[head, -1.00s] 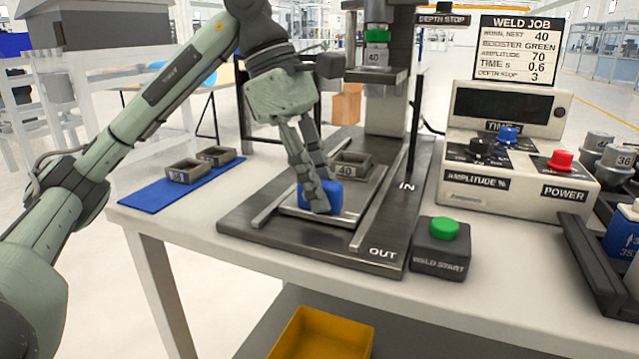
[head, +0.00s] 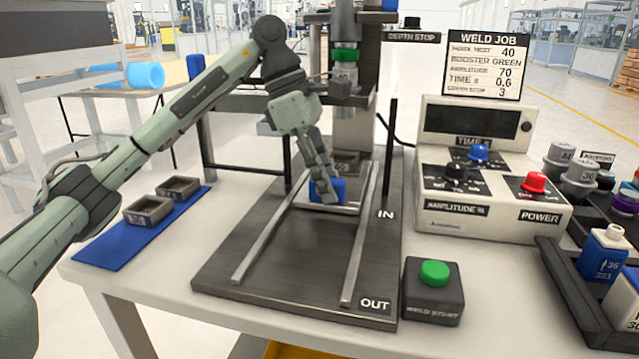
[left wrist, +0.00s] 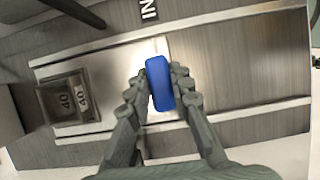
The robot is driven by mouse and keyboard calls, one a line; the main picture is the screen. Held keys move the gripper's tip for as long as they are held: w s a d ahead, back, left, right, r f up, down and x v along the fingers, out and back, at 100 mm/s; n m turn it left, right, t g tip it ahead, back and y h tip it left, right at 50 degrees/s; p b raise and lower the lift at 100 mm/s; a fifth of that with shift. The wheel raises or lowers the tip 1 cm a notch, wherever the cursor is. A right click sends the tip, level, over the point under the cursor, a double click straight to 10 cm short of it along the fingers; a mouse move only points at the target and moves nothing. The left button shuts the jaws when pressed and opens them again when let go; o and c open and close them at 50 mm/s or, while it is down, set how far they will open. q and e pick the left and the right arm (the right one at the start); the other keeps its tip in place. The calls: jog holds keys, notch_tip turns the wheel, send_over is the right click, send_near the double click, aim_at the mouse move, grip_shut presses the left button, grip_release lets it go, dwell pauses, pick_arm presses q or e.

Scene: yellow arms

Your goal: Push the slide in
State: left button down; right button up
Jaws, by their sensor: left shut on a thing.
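The slide is a pale metal plate (left wrist: 115,65) running between two rails, with a blue handle (head: 339,187) at its front end. In the head view it sits at the rear of the rails, beside the "IN" mark. A grey nest marked 40 (left wrist: 68,102) rides on the plate; in the head view it is partly hidden behind my gripper, under the press. My left gripper (head: 324,188) is shut on the blue handle, which shows between its fingers in the left wrist view (left wrist: 159,83). My right gripper is not in view.
The press column (head: 352,130) with its green ring stands over the rear of the base. A weld start box (head: 433,290) and the control box (head: 490,200) are to the right. A blue mat (head: 130,238) with two nests lies left. The front rails near "OUT" are bare.

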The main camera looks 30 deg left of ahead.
pick_arm(q)
jog(key=shift+w+a+r, duration=0.15)
jog(key=shift+w+r, duration=0.05)
jog(key=shift+w, duration=0.05)
jog(key=c, duration=1.4)
grip_release()
jog(key=shift+f, duration=0.1)
jog(key=shift+o, duration=0.2)
jog(key=v, duration=1.2)
jog(key=shift+s, duration=0.1)
